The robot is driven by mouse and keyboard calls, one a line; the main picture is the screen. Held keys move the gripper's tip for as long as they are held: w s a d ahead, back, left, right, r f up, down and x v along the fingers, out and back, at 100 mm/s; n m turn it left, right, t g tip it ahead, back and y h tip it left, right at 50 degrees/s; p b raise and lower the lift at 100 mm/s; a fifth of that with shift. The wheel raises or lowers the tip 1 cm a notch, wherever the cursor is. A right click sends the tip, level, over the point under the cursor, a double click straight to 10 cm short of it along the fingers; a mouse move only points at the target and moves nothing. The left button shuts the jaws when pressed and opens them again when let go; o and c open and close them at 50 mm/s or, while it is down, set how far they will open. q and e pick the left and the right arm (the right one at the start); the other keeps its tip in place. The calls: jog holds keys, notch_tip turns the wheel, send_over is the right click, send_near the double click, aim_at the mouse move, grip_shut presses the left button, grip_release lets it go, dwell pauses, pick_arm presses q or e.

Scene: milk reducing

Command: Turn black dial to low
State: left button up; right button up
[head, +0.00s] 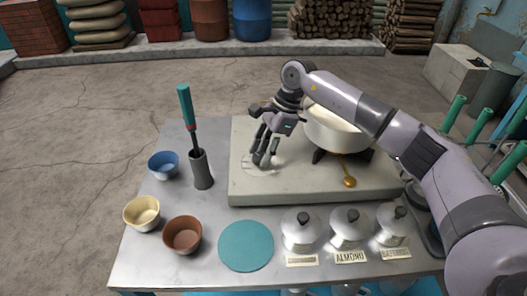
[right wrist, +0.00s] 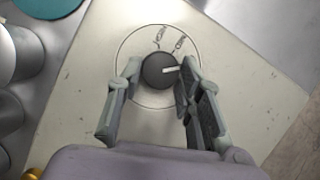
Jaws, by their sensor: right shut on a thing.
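The black dial (right wrist: 156,73) sits on the pale top of the stove block (head: 300,190). In the right wrist view its white pointer line points right. Two short labels (right wrist: 170,39) stand above the dial inside a thin circle; I cannot read them surely. My right gripper (right wrist: 161,68) is shut on the dial, one finger on each side. In the head view the right gripper (head: 263,163) reaches down to the left part of the block and hides the dial. My left gripper is not in view.
A white pot (head: 336,132) stands on the block's right side, with a golden spoon-like piece (head: 349,182) in front. Lidded jars (head: 300,232), a teal disc (head: 246,246), bowls (head: 183,236) and a holder (head: 202,170) with a teal-handled tool crowd the metal table.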

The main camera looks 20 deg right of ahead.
jog(key=shift+r, duration=0.1)
jog(key=o, duration=1.2)
jog(key=shift+c, duration=0.2)
jog(key=shift+d+r, duration=0.1)
jog(key=shift+r, duration=0.05)
jog(key=v, duration=1.1)
jog(key=shift+r, duration=0.25)
jog(key=shift+d, duration=0.15)
